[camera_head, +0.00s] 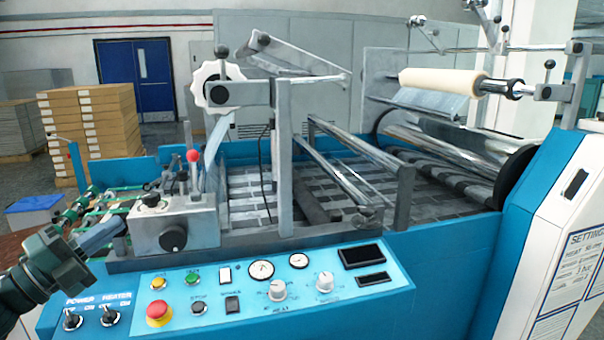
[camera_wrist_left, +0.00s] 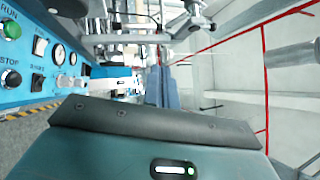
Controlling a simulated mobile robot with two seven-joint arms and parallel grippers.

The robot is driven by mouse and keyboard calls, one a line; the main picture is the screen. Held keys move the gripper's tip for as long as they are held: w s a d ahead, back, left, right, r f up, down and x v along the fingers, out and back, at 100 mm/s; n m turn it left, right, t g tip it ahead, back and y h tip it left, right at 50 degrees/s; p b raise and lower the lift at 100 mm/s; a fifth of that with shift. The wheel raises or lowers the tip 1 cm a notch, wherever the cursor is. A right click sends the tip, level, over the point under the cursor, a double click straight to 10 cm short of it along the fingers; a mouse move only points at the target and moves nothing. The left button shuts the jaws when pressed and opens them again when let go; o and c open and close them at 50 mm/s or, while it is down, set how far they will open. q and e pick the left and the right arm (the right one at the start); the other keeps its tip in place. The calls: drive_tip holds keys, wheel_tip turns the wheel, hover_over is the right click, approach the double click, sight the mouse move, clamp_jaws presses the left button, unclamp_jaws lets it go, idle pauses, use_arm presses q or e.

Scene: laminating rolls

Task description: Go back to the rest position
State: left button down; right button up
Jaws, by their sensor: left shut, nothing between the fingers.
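My left gripper (camera_head: 118,227) comes in from the lower left in the head view. Its grey fingers are shut, with nothing seen between them. I cannot tell whether the fingertips touch the block. In the left wrist view the shut fingers (camera_wrist_left: 162,88) stick out beyond the dark gripper body. My right gripper is in neither view.
The blue laminating machine (camera_head: 450,262) fills the middle, with a cream roll (camera_head: 437,82) on its upper right. A red-tipped lever (camera_head: 193,157) stands behind the block. Switches (camera_head: 110,316) and a red button (camera_head: 159,314) are on the panel. Stacked boxes (camera_head: 108,118) stand back left.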

use_arm(q)
drive_tip(key=s+d+f+n+y, duration=0.2)
drive_tip(key=d+f+n+y, duration=0.15)
drive_tip(key=f+n, duration=0.55)
drive_tip(key=s+d+f+n+y, duration=0.25)
drive_tip(key=f+n+y, duration=0.2)
drive_tip(key=f, duration=0.75)
drive_tip(key=s+d+f+n+g+y, duration=0.1)
drive_tip(key=s+d+f+n+g, duration=0.2)
drive_tip(key=s+d+f+n, duration=0.2)
drive_tip(key=s+d+f+n+g+p, duration=0.1)
drive_tip(key=s+d+f+n+g, duration=0.2)
drive_tip(key=s+f, duration=0.8)
drive_tip(key=s+d+n, duration=0.1)
drive_tip(key=d+n, duration=0.1)
drive_tip(key=d, duration=0.2)
drive_tip(key=shift+d+n+y, duration=0.15)
drive_tip(key=shift+n+y, duration=0.2)
drive_tip(key=shift+y, duration=0.05)
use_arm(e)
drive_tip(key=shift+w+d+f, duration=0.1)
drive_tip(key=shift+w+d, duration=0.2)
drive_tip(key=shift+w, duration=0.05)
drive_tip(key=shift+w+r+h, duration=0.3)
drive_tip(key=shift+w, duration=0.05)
use_arm(q)
drive_tip(key=c, duration=2.2)
unclamp_jaws()
